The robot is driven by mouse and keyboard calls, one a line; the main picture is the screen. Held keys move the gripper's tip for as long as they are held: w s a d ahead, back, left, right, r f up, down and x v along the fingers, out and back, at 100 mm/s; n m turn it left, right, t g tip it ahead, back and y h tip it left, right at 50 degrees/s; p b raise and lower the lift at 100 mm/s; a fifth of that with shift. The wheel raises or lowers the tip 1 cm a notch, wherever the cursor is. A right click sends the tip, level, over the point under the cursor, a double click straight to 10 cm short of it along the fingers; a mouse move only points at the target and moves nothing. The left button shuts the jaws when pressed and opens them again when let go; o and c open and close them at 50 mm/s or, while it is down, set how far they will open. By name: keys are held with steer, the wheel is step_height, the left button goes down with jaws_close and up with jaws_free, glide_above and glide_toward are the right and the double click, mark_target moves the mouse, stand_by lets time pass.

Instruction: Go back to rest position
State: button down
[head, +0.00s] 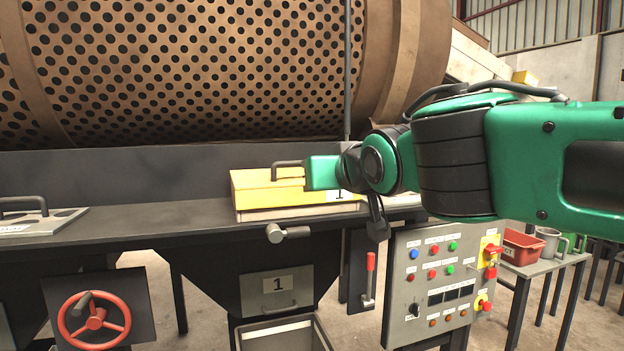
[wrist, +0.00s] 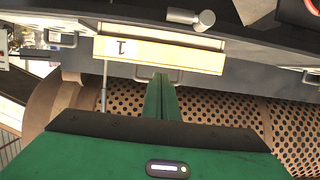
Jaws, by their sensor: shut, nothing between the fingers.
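My green arm reaches in from the right in the head view. My gripper (wrist: 161,85) shows in the wrist view with its two green fingers together and nothing between them. In the head view its tip is not clearly seen, as the wrist end is in front of the yellow box-like cover (head: 268,192). The cover sits on the dark ledge below the perforated drum and carries a label 1. It also shows in the wrist view (wrist: 190,58), just beyond the fingertips. I cannot tell whether the fingers touch it or its handle (head: 287,165).
The perforated drum (head: 200,60) fills the back. A control panel (head: 432,290) stands below my arm. A red handwheel (head: 94,318) is at lower left, a grey lid (head: 40,222) at left. A side table with a red bin (head: 521,247) and mug (head: 547,240) is at right.

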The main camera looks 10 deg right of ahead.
steer(key=s+d+f+m+g+h, duration=0.2)
steer(key=s+d+f+g, duration=0.2)
steer(key=d+f, duration=0.6)
steer(key=s+d+f+m+g+h, duration=0.2)
steer(key=s+d+f+g, duration=0.15)
steer(key=d+f, duration=0.6)
steer(key=s+d+f+m+g, duration=0.1)
steer(key=s+d+f+g, duration=0.1)
steer(key=s+f, duration=0.2)
steer(key=s+d+f+m+g+y, duration=0.1)
steer(key=s+f, duration=0.4)
steer(key=s, duration=0.5)
steer(key=s+d+f+m+g+y, duration=0.1)
steer(key=s+d+f+g, duration=0.3)
steer(key=s, duration=0.4)
steer(key=shift+f+m, duration=0.25)
steer(key=shift+m, duration=0.15)
steer(key=shift+w+f, duration=0.25)
steer(key=shift+w, duration=0.35)
